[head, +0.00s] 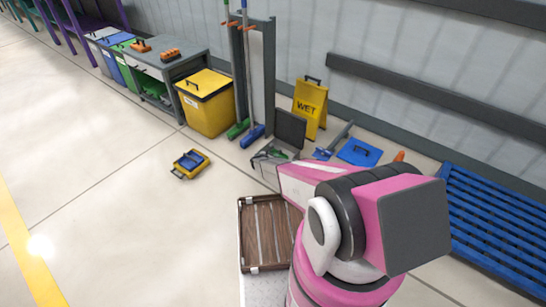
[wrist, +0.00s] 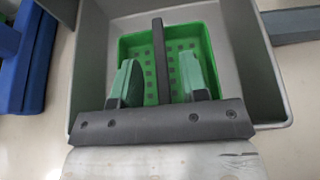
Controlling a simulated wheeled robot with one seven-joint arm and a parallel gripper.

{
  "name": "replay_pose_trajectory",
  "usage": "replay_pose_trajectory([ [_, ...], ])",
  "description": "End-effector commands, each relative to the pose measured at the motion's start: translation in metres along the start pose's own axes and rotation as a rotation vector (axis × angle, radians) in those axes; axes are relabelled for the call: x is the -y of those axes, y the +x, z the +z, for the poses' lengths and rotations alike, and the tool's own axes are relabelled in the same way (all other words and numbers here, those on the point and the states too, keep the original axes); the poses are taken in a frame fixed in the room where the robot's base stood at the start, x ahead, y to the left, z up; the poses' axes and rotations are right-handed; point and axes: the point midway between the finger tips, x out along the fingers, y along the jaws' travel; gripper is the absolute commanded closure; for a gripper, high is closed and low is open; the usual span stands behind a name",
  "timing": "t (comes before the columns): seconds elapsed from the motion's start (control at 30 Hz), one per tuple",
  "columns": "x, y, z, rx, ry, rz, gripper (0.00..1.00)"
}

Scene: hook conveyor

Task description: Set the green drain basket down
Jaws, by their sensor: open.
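The green drain basket (wrist: 140,46), with rows of square holes in its floor, sits inside a grey bin (wrist: 96,60) in the wrist view. It looks level and low between the bin's walls. Its dark bar handle runs up the middle of the picture. My gripper (wrist: 160,64) is open, with one green finger on each side of the handle and a gap on both sides. The gripper body hides the near part of the basket. In the head view, my gripper (head: 268,153) is at the grey bin, and my arm hides much of that area.
A yellow wet-floor sign (head: 309,104) and a blue dustpan (head: 359,152) are near the wall. A blue slatted pallet (head: 490,215) lies at the right. A brown slatted tray (head: 243,232) is in front. A yellow-and-blue caddy (head: 190,163) stands on open floor at left.

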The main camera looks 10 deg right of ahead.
Motion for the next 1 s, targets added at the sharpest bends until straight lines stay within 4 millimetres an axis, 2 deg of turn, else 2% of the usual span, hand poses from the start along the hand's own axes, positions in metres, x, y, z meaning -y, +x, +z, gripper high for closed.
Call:
replay_pose_trajectory([
  [0.5, 0.001, -0.1, 0.004, 0.001, 0.0, 0.002, 0.6],
  [0.77, 0.002, -0.122, 0.007, 0.001, 0.007, -0.003, 0.6],
  [0.87, 0.013, -0.128, 0.024, -0.014, 0.063, -0.031, 0.6],
  [0.97, 0.037, -0.137, 0.057, -0.048, 0.193, -0.095, 0.6],
  [1.0, 0.05, -0.143, 0.075, -0.066, 0.266, -0.132, 0.6],
])
